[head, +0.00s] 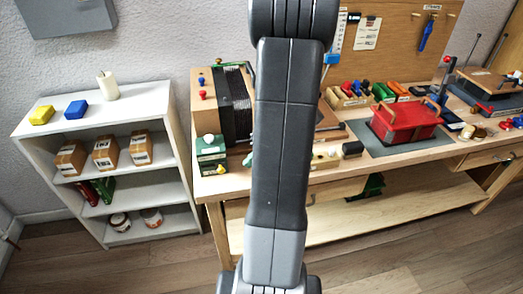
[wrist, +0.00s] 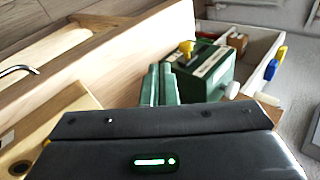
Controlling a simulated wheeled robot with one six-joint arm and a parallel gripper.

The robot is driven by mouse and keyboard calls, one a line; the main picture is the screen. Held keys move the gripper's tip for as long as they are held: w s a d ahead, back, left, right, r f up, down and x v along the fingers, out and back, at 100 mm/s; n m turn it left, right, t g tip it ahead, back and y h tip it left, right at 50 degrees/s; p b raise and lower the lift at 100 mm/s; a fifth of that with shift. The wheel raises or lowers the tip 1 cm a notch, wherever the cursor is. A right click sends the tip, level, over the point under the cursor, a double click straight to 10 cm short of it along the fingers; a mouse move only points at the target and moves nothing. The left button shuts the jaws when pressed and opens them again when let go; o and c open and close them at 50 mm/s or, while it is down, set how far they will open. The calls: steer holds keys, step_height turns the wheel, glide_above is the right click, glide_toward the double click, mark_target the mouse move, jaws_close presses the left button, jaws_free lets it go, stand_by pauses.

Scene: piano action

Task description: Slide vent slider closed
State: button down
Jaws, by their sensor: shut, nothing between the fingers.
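A small green box (head: 212,158) with a pale label stands at the bench's left front corner. It has a yellow knob (head: 221,170) on its front and a white knob (head: 208,138) on top. I take the yellow knob to be the vent slider's handle, but cannot be certain. In the wrist view the green box (wrist: 210,72), yellow knob (wrist: 187,48) and white knob (wrist: 232,90) lie just beyond my gripper (wrist: 160,82). Its pale green fingers are shut together and empty, left of the box in this view. Whether they touch it is unclear.
My arm hides the middle of the bench. A black bellows (head: 236,105) stands behind the green box, and a red case (head: 405,120) sits further right. A white shelf (head: 135,112) with cartons and blocks stands left of the bench. Floor in front is clear.

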mark_target(221, 168)
steer(key=shift+s+a+f+p, duration=0.15)
steer(key=shift+a+f, duration=0.25)
steer(key=shift+a, duration=0.55)
steer(key=shift+a+f+p, duration=0.2)
steer(key=shift+a+f, duration=0.25)
steer(key=shift+a, duration=0.45)
steer(key=shift+s+a+f+p, duration=0.15)
steer(key=shift+a+f, duration=0.25)
steer(key=shift+a, duration=0.55)
steer(key=shift+w, duration=0.1)
steer(key=a+b, duration=0.1)
steer(key=a, duration=0.1)
steer(key=s+a+b, duration=0.1)
steer(key=a, duration=0.2)
steer(key=shift+s+b, duration=0.2)
steer(key=shift+b, duration=0.15)
steer(key=shift+d, duration=0.1)
